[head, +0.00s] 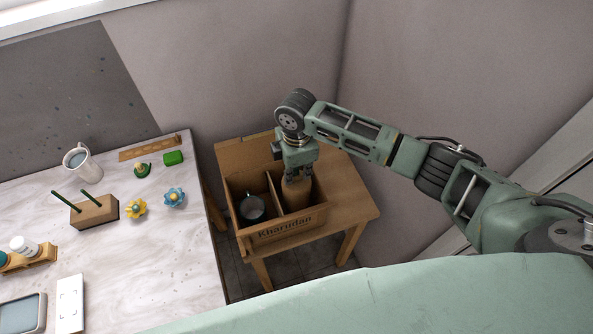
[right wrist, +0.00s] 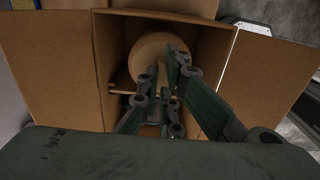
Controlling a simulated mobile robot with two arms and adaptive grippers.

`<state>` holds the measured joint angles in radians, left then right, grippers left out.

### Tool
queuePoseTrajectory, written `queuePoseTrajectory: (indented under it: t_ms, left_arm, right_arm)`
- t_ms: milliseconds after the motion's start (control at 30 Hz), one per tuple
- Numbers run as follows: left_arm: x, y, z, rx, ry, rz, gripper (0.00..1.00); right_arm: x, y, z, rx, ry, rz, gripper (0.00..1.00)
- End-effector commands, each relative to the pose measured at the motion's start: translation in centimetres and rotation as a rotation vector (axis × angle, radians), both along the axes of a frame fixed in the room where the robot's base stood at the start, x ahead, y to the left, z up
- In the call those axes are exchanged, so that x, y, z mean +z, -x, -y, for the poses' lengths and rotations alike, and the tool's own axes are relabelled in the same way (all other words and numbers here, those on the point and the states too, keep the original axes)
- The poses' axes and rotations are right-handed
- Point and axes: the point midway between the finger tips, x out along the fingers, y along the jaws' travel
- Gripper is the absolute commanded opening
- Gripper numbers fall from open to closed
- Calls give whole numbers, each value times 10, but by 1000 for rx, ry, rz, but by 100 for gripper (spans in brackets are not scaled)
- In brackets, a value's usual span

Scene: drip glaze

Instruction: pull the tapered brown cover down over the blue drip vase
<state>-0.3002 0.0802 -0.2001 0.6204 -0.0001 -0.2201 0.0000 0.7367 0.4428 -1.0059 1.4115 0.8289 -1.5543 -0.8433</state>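The tapered brown cover (head: 296,194) stands in the right compartment of a cardboard box (head: 275,235). The right wrist view shows it as a round tan shape (right wrist: 147,47) inside the box. My right gripper (head: 300,172) points down at the top of the cover, its fingers close against it. In the right wrist view the fingers (right wrist: 163,72) lie a little apart across the cover with tan between them; I cannot tell whether they grip it. The blue drip vase is not visible. My left gripper is not in view.
The box stands open on a small wooden table (head: 358,207). Its left compartment holds a dark mug (head: 252,208). A divider separates the compartments. The marble-topped table (head: 150,260) at left carries a white mug (head: 82,163), flower pieces and a wooden block with green pegs (head: 95,211).

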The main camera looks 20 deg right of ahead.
Motion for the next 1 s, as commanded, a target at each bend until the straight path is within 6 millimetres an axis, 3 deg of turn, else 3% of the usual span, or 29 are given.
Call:
queuePoseTrajectory:
  t_ms: [1000]
  left_arm:
    - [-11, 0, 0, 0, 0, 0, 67]
  right_arm:
    - [-21, 0, 0, 0, 0, 0, 0]
